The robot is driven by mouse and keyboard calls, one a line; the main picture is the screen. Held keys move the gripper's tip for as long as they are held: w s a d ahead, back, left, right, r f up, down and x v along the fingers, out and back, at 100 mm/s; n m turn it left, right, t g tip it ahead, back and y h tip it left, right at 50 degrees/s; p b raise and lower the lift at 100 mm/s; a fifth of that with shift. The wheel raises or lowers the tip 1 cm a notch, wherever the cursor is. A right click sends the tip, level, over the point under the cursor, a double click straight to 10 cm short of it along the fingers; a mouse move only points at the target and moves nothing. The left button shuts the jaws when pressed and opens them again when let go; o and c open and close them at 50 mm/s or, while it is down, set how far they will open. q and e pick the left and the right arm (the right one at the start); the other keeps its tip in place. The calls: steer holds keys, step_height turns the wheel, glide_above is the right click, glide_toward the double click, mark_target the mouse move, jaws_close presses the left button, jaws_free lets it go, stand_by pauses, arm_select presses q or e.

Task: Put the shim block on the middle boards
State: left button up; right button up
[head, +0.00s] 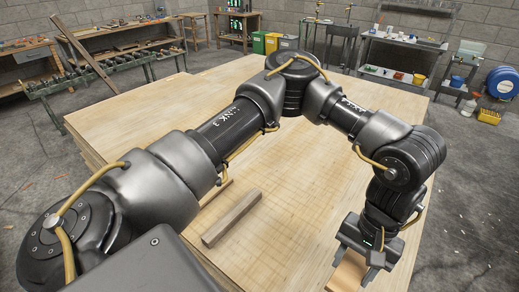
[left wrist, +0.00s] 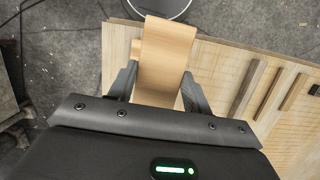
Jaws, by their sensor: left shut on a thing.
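My left gripper (head: 354,256) is at the lower right of the head view, near the right side of the pale board stack (head: 300,200). It is shut on a light-wood block (head: 345,275), which I take to be the shim block. In the left wrist view the block (left wrist: 166,55) sits between both fingers and extends beyond them. The boards (left wrist: 222,60) show behind it and to the right. I cannot tell whether the block touches them. My arm hides part of the boards, and which are the middle ones is unclear. My right gripper is not in view.
A grey-brown wood strip (head: 232,217) lies on the boards, left of my gripper. Several strips also show on the right in the left wrist view (left wrist: 245,88). Much of the board surface is bare. Workbenches (head: 400,70) and bins (head: 272,42) stand farther back.

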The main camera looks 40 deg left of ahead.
arm_select(q)
steer(key=f+n, duration=0.2)
steer(key=f+n+h, duration=0.1)
steer(key=f+n, duration=0.1)
steer(key=n, duration=0.1)
steer(key=d+f+n+h, duration=0.1)
steer(key=f+n, duration=0.1)
steer(key=n, duration=0.1)
steer(key=shift+w+d+f+t, duration=0.1)
steer(key=shift+w+t, duration=0.15)
steer(key=shift+t, duration=0.15)
steer(key=a+f+n+t+p, duration=0.1)
steer(key=a+f+n+t, duration=0.4)
steer(key=a+f+n, duration=1.2)
steer(key=s+a+n+y, duration=0.3)
steer(key=s+a+n, duration=0.1)
steer(key=a+n, duration=0.7)
steer(key=b, duration=0.6)
glide_toward(264, 238)
steer(key=shift+d+f+n, duration=0.1)
steer(key=shift+f+n, duration=0.3)
steer(key=shift+f, duration=0.4)
steer(key=shift+w+a+f+t, duration=0.25)
steer(key=shift+w+f+t, duration=0.05)
steer(key=shift+w+f, duration=0.1)
steer(key=shift+w+a+f, duration=0.1)
steer(key=shift+f, duration=0.1)
steer(key=x, duration=0.3)
steer(key=shift+s+f, duration=0.2)
steer(key=shift+s, duration=0.1)
